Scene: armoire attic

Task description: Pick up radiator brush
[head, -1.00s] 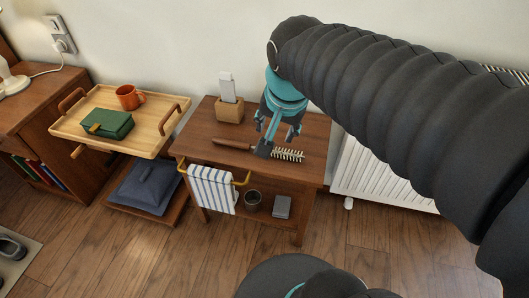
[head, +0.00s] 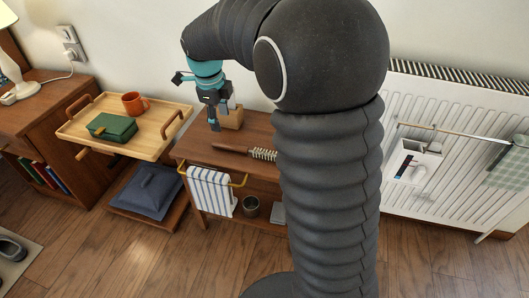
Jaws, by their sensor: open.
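The radiator brush (head: 232,148) lies on the top of the wooden side table (head: 193,150). Its brown handle points left and its pale bristles point right; the bristle end is partly hidden behind my arm. My gripper (head: 207,103) is above the table's back left part, higher than the brush and to its left. Its fingers are apart and hold nothing.
A wooden block holder (head: 232,119) stands at the table's back, close to my gripper. A striped towel (head: 211,190) hangs on the front rail. A tray (head: 164,117) with a mug (head: 134,103) and green case (head: 111,127) is left. A white radiator (head: 415,110) is right.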

